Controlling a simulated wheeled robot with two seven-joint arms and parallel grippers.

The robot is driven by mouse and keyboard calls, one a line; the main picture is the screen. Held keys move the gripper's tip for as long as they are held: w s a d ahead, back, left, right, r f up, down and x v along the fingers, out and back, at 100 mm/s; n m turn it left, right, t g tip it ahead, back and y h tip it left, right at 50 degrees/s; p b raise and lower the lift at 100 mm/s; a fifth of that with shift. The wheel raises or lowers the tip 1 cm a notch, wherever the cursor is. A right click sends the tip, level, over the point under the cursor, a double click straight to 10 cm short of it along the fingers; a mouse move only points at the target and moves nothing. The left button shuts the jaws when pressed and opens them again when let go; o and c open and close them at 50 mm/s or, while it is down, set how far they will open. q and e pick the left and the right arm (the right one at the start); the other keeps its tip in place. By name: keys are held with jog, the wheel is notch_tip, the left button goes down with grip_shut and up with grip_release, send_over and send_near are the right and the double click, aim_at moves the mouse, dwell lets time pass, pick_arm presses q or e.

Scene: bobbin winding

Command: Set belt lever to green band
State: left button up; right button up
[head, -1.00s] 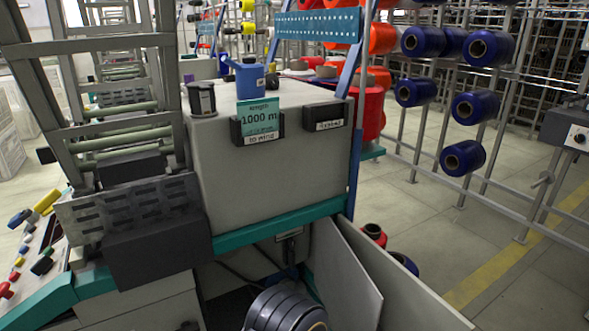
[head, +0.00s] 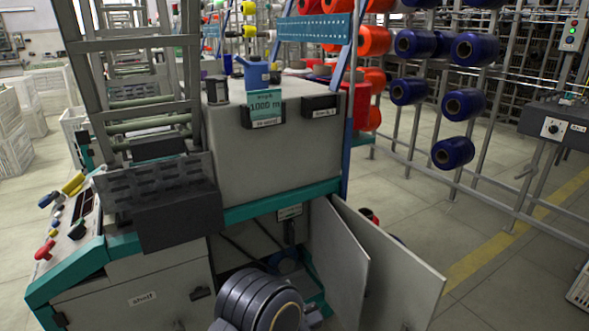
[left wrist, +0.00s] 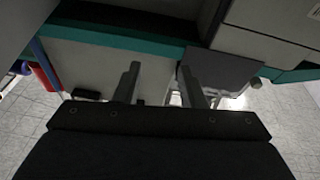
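The winding machine (head: 270,140) has an open lower cabinet with a dark interior. Inside it, below a small white label (head: 289,212), is a dark upright piece (head: 290,232) with a round part beneath; I cannot tell whether this is the belt lever. No green band can be made out. My left gripper (left wrist: 158,80) shows in the left wrist view with its two fingers apart and nothing between them. It faces pale panels under a teal edge (left wrist: 130,37). Neither gripper can be made out in the head view.
Two pale door panels (head: 392,262) stand open right of the cabinet. A control panel with a red button (head: 45,250) is at left. Blue spools (head: 453,152) hang behind open floor.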

pick_arm(q)
jog(key=w+a+r+g+h, duration=0.2)
jog(key=w+a+r+h, duration=0.35)
jog(key=r+h, duration=0.2)
jog(key=s+a+r+m+g+h, duration=0.2)
jog(key=s+a+r+g+h, duration=0.1)
jog(key=s+a+r+h, duration=0.25)
jog(key=s+a+f+m+g, duration=0.1)
jog(key=s+a+f+g, duration=0.2)
jog(key=s, duration=1.2)
jog(key=s+a+f+m+g, duration=0.15)
jog(key=s+a+g, duration=0.25)
jog(key=s, duration=1.1)
notch_tip(320, 180, up, 34)
jog(key=p, duration=3.4)
jog(key=shift+d+g+h, duration=0.2)
jog(key=shift+g+h, duration=0.1)
jog(key=shift+g, duration=0.1)
